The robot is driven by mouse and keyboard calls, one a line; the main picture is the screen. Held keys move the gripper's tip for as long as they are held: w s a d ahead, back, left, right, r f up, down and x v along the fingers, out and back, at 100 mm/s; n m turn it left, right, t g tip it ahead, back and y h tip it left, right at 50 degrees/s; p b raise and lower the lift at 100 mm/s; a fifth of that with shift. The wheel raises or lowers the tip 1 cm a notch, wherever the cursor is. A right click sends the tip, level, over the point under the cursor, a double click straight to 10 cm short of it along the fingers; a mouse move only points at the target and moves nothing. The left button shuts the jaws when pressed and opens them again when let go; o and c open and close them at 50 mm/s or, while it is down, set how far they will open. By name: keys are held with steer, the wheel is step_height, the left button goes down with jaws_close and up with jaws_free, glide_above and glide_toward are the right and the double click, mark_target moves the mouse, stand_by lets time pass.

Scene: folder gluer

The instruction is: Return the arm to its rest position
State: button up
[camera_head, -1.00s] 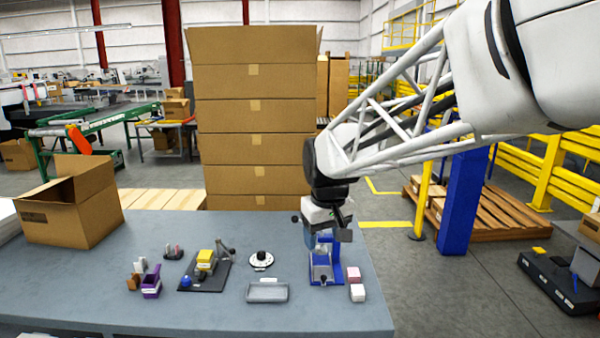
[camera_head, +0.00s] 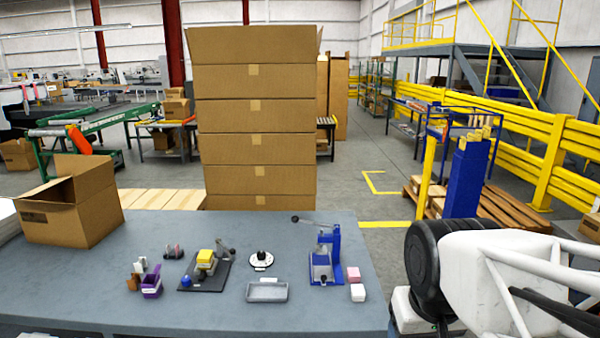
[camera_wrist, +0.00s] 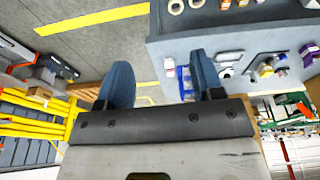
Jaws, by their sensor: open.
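My arm is at the lower right of the head view, past the right end of the grey table (camera_head: 120,300). My gripper (camera_wrist: 162,80) shows in the wrist view with its two blue-grey fingers spread apart and nothing between them. The table's corner and the floor lie beyond the fingers there. In the head view the fingers themselves are out of sight.
On the table stand a blue lever press (camera_head: 325,260), pink and white blocks (camera_head: 356,282), a grey tray (camera_head: 267,292), a black-based fixture (camera_head: 205,272) and a purple holder (camera_head: 151,285). An open carton (camera_head: 70,210) sits at the left. A blue post (camera_head: 466,178) stands behind my arm.

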steer(key=s, duration=0.1)
steer(key=s+f, duration=0.1)
steer(key=shift+s+d, duration=0.3)
steer(key=shift+d, duration=0.1)
